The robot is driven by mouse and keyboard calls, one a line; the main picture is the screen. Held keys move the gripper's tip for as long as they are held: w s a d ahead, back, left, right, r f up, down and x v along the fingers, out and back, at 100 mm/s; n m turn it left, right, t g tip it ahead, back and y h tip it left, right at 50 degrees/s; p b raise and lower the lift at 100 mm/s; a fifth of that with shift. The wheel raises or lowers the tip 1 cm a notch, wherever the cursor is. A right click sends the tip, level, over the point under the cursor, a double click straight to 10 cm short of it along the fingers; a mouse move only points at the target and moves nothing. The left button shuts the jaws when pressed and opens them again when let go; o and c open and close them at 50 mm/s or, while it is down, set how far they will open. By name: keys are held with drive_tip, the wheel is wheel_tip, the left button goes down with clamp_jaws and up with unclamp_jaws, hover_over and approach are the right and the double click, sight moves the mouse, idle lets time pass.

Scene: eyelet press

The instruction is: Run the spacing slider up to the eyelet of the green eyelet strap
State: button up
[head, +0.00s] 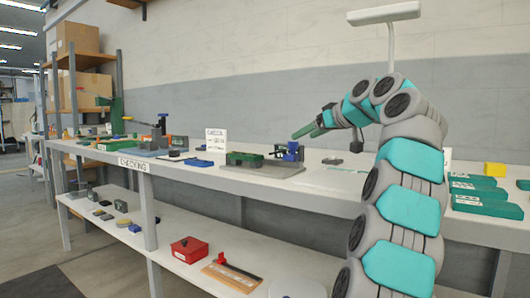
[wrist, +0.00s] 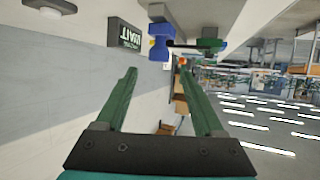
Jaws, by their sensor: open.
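In the head view a grey plate (head: 262,170) on the bench bears a green block-like piece (head: 244,158), which may be the green eyelet strap; no eyelet can be made out. A blue upright part (head: 289,151) stands at the plate's right end; I cannot tell whether it is the spacing slider. My gripper (head: 310,131) is above and right of it, its green fingers pointing left, open and apart from it. In the sideways wrist view my gripper (wrist: 165,88) is open and empty. A blue part (wrist: 158,42) and a green piece (wrist: 208,44) show beyond the fingertips.
A white sign (head: 215,138) stands behind the plate. Blue pieces (head: 198,162) lie left of it. Green boxes (head: 480,190) and a yellow block (head: 494,169) are at the right. A red box (head: 189,249) is on the lower shelf. The bench's front strip is clear.

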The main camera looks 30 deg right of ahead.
sight(293, 142)
drive_tip(key=shift+x, duration=3.9)
drive_tip(key=shift+d, duration=0.1)
drive_tip(key=shift+c, duration=0.4)
clamp_jaws()
drive_tip(key=w+a+p, duration=0.1)
drive_tip(key=w, duration=0.2)
drive_tip(key=w+a+p, duration=0.1)
drive_tip(key=w+p, duration=0.1)
drive_tip(key=w, duration=0.1)
drive_tip(key=w+a+p, duration=0.1)
drive_tip(key=w+a, duration=0.1)
drive_tip(key=w, duration=0.1)
drive_tip(key=shift+w+r, duration=0.15)
drive_tip(key=shift+w, duration=0.15)
drive_tip(key=shift+w+a, duration=0.15)
drive_tip(key=shift+w, duration=0.2)
